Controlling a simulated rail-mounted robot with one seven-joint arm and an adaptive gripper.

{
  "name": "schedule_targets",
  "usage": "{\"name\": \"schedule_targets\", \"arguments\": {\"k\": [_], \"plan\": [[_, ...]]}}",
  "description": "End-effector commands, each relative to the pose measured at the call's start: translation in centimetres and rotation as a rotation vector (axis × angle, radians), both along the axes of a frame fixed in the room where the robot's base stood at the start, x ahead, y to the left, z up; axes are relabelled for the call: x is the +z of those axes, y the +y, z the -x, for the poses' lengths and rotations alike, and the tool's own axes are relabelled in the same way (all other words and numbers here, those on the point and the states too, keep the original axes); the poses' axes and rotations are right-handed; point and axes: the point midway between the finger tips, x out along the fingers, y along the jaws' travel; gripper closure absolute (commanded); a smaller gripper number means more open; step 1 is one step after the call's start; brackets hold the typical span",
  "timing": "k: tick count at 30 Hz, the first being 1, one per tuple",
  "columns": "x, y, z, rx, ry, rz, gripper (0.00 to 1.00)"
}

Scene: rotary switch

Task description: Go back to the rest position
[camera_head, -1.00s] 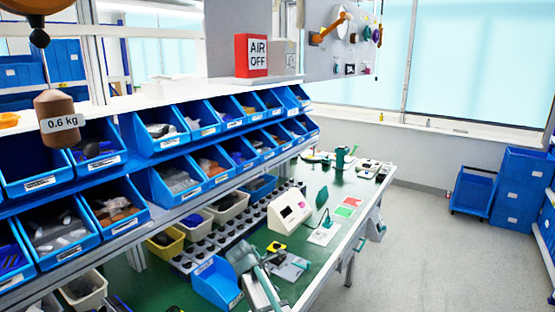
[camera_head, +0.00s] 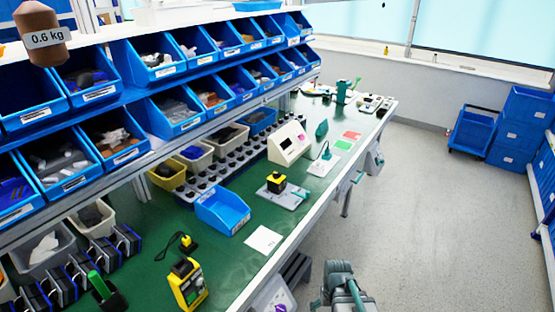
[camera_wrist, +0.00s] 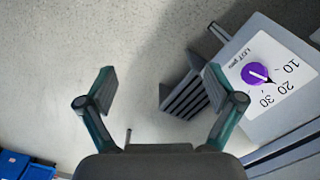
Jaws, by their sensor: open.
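My gripper (camera_wrist: 160,88) is open in the wrist view, its two teal and grey fingers spread wide with nothing between them. In the head view, part of my grey and teal arm shows at the bottom, in front of the bench edge and over the floor; the fingertips are not clear there. A purple rotary dial (camera_wrist: 256,74) sits on a white panel (camera_wrist: 297,57) marked 10, 20 and 30 at the right of the wrist view, apart from the fingers. The dial (camera_head: 280,307) also shows at the bottom of the head view, partly cut off.
The green bench (camera_head: 150,255) carries a yellow-black device (camera_head: 187,284), a yellow-black switch (camera_head: 276,182) and a blue bin (camera_head: 222,211). Rows of blue bins line the left. Dark slats (camera_wrist: 187,95) stand beside the right finger. The floor (camera_head: 400,225) right of the bench is clear.

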Motion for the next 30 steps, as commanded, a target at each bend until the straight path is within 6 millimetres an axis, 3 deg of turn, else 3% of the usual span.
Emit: {"name": "schedule_targets", "arguments": {"k": [1, 8, 18, 24, 30], "plan": [[-1.6, 0.0, 0.8, 0.001, 0.021, 0.001, 0.08], [-7.8, 0.0, 5.6, 0.004, 0.128, 0.001, 0.08], [-19.4, 0.0, 17.6, 0.005, 0.367, 0.0, 0.08], [-23.7, 0.0, 24.0, 0.005, 0.484, 0.001, 0.08], [-25.2, 0.0, 27.1, 0.005, 0.539, 0.0, 0.08]]}}
